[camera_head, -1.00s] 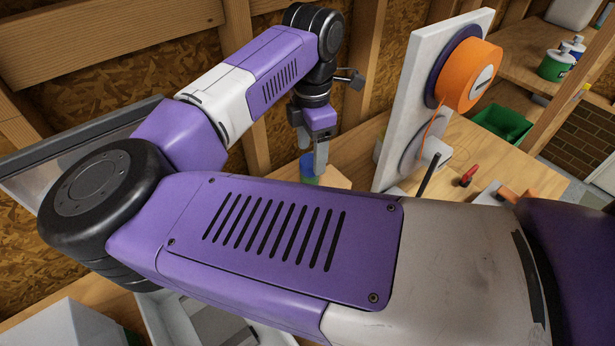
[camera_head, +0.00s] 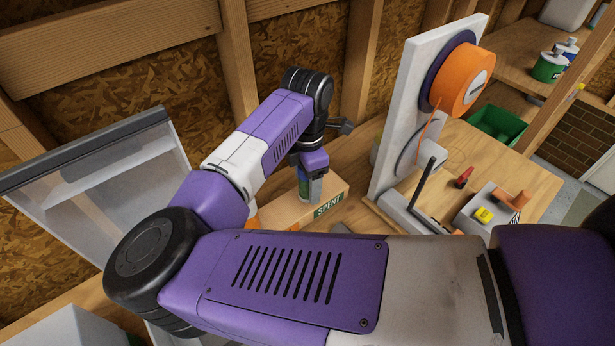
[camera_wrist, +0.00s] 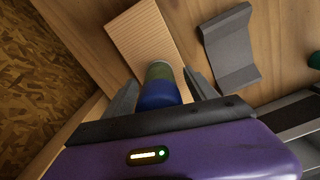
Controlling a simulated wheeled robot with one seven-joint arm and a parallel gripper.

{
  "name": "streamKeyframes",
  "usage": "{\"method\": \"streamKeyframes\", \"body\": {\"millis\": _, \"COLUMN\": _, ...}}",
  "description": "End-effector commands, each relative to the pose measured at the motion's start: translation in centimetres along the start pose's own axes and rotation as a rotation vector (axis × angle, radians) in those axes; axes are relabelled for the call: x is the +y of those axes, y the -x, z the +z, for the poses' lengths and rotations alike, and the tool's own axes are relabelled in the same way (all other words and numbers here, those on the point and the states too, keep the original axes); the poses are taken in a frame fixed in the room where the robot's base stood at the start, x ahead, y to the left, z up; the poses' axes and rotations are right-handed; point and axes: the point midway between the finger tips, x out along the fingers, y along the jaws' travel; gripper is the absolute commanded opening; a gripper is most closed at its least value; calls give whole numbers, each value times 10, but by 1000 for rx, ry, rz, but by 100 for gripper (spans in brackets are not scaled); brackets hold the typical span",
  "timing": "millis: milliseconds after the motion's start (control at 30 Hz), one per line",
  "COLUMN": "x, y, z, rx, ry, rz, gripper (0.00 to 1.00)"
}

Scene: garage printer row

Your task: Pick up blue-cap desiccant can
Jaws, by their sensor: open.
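The blue-cap desiccant can (camera_wrist: 158,94) stands between my gripper's two fingers in the wrist view, blue end toward the palm and green part beyond. In the head view the can (camera_head: 303,185) is partly hidden behind a finger. My gripper (camera_wrist: 162,80) is open, with a finger on each side of the can; I cannot tell whether either touches it. In the head view my gripper (camera_head: 310,188) points down at the can.
A box marked SPENT (camera_head: 329,211) is close by the can. A ribbed tan surface (camera_wrist: 143,36) and a grey bracket-like piece (camera_wrist: 229,48) lie near it. The orange spool (camera_head: 463,80) on its white upright stands to the right. A green bin (camera_head: 497,122) is farther back.

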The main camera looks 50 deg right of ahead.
Motion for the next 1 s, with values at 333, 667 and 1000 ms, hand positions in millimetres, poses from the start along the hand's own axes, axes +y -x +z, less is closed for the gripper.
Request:
{"method": "streamKeyframes", "body": {"millis": 333, "x": 0, "y": -1, "z": 0, "rx": 1, "ry": 0, "rz": 0, "gripper": 44}}
{"method": "streamKeyframes", "body": {"millis": 667, "x": 0, "y": -1, "z": 0, "rx": 1, "ry": 0, "rz": 1, "gripper": 0}}
{"method": "streamKeyframes", "body": {"millis": 1000, "x": 1, "y": 7, "z": -1, "rx": 2, "ry": 0, "rz": 3, "gripper": 0}}
